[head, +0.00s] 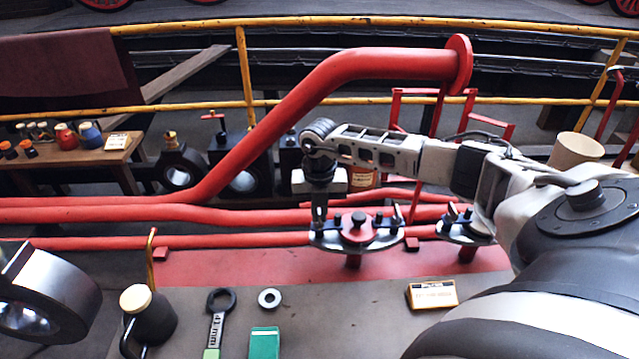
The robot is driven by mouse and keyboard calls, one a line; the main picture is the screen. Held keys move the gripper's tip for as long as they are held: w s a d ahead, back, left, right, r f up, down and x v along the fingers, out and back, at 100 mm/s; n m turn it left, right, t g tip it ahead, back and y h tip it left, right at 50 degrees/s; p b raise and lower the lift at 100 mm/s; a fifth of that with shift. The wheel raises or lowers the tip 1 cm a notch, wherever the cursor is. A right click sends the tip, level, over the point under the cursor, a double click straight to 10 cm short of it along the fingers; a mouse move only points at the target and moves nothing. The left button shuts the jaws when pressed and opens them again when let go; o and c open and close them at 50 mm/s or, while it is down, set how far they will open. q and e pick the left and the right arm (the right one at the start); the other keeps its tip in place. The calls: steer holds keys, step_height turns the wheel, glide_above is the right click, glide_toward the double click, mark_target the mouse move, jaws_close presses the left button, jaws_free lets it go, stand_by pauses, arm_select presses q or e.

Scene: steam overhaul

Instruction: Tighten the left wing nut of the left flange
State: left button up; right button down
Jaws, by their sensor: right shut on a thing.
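The left flange (356,238) is a grey oval plate with a red centre and a dark knob on top. It sits on a red post at the middle of the bench. My right gripper (319,222) points straight down at the plate's left end. It is shut on the left wing nut there, which is mostly hidden by the fingers. The right wing nut (393,221) of this flange stands free at the plate's other end. My left gripper is not in view.
A second flange (470,230) stands to the right, partly behind my right arm. Red pipes (240,216) run behind. A black oil can (148,318), a wrench (218,318), a washer (269,298), a green item (264,342) and a label block (432,294) lie in front.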

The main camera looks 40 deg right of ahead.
mark_target(319, 216)
steer(key=shift+w, duration=0.1)
steer(key=c, duration=1.6)
jaws_free()
steer(key=shift+o, duration=0.2)
step_height(319, 216, up, 16)
